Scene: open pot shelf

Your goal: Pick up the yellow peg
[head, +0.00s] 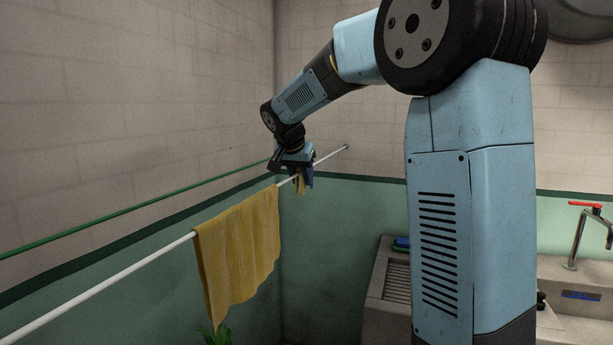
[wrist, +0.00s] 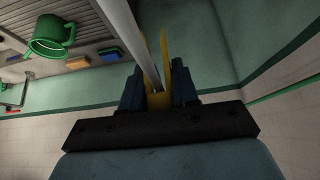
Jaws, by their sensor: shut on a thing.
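The yellow peg (wrist: 158,99) sits between the jaws of my gripper (wrist: 159,90) in the wrist view, with its two prongs pointing away from the wrist. My gripper is shut on it. The white rail (wrist: 130,32) runs up to the peg and appears to pass between its prongs; whether it touches them I cannot tell. In the head view my gripper (head: 301,180) is at the rail (head: 110,277), pointing down, and a small part of the yellow peg (head: 298,186) shows between the dark blue fingers.
A yellow cloth (head: 240,252) hangs over the rail, left of my gripper. A green line (head: 120,213) runs along the wall behind. A sink with a red-handled tap (head: 577,238) stands at right. The wrist view shows a green mug (wrist: 50,38), an orange block (wrist: 78,63) and a blue block (wrist: 110,55).

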